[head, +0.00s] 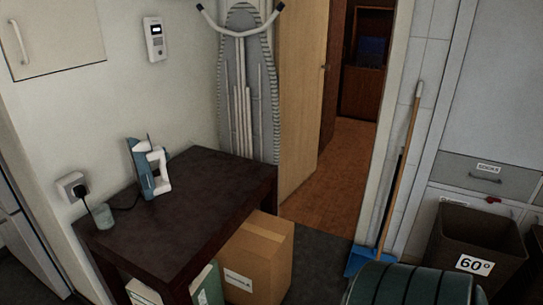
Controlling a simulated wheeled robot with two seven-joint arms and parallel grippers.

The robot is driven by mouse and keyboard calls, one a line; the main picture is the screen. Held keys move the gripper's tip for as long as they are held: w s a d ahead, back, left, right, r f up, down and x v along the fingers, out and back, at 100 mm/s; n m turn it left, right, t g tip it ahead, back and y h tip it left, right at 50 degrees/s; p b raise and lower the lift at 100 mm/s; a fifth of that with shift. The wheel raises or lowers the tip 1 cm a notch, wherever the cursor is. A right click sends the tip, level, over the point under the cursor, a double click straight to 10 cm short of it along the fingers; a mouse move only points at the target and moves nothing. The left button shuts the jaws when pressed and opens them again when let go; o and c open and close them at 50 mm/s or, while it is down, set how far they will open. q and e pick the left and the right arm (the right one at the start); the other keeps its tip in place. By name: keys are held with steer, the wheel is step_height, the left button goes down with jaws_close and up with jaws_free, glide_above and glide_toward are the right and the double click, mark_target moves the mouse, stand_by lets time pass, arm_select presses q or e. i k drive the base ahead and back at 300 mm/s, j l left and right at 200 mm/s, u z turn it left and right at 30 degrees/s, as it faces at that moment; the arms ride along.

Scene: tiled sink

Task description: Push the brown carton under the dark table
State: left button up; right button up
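The brown carton (263,262) stands on the floor at the right end of the dark table (178,212), in the head view's lower middle. Its left part lies below the tabletop, and its right part sticks out past the table's right edge. A white label shows on its front face. The carton's lower edge is near or beyond the bottom of the picture. Neither of my grippers shows in the head view.
An iron (150,168) and a small cup (104,216) stand on the table. A green-and-white box (206,287) is under it, left of the carton. Dark floor (318,262) is clear right of the carton. A broom (401,170), dustpan and brown bin (478,245) stand further right.

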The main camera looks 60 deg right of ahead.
mark_target(255, 266)
steer(key=z, duration=1.6)
steer(key=i+l, duration=0.2)
steer(key=l, duration=0.15)
steer(key=i+l, duration=0.15)
steer(key=l, duration=0.15)
steer(key=i+l, duration=0.2)
steer(key=l, duration=0.15)
steer(key=i+l+u, duration=0.1)
steer(key=l, duration=0.25)
steer(key=i+l, duration=0.4)
steer(key=l, duration=0.25)
